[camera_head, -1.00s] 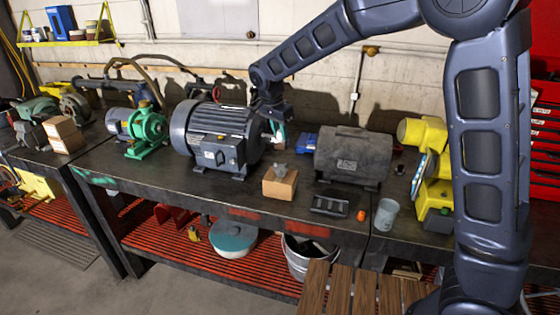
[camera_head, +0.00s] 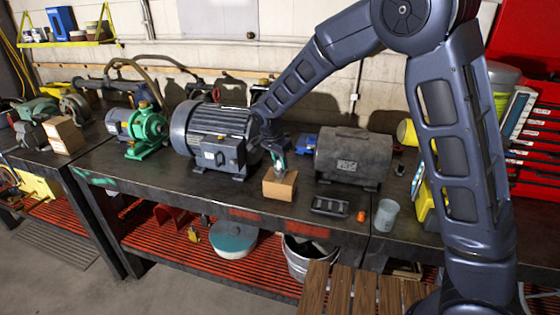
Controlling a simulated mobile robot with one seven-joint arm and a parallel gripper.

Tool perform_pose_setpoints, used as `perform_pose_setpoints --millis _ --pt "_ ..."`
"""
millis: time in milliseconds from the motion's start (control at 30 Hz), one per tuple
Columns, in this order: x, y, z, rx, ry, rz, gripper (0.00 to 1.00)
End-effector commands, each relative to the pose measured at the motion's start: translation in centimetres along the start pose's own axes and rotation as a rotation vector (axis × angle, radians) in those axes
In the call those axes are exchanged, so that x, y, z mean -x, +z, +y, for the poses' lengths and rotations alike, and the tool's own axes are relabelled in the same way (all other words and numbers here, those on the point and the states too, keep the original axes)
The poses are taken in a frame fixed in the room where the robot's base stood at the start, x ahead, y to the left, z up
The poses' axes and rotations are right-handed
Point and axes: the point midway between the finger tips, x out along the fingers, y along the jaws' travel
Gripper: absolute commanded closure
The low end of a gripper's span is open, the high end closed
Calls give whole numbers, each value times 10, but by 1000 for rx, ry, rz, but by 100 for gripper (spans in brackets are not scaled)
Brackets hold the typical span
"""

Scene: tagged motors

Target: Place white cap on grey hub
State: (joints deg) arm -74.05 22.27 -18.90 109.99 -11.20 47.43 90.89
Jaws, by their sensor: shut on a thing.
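My gripper (camera_head: 280,167) is at the cardboard box, right of the big dark grey motor (camera_head: 215,138), pointing down with its fingers just over the box top. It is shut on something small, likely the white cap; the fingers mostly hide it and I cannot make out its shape. A small grey piece, likely the grey hub, stood on the box in the earlier view; now the gripper covers most of it. I cannot tell whether the cap touches the hub. The cardboard box (camera_head: 280,188) sits upright on the workbench.
The dark workbench (camera_head: 225,192) has a green pump (camera_head: 147,132) at left and a grey cylindrical motor (camera_head: 353,155) right of the box. A black tray (camera_head: 330,206), an orange piece (camera_head: 361,216) and a pale cup (camera_head: 386,214) lie near the front edge.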

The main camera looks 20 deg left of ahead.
Motion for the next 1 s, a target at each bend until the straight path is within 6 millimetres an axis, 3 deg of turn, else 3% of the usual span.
perform_pose_setpoints --millis 233,267,367,767,1000 --pt "-2 0 0 0 0 0 96" --pt "-2 1 0 0 0 0 73" --pt "-2 0 0 0 0 0 54" --pt "4 0 0 0 -1 0 53" --pt "42 0 -1 0 -4 -1 53"
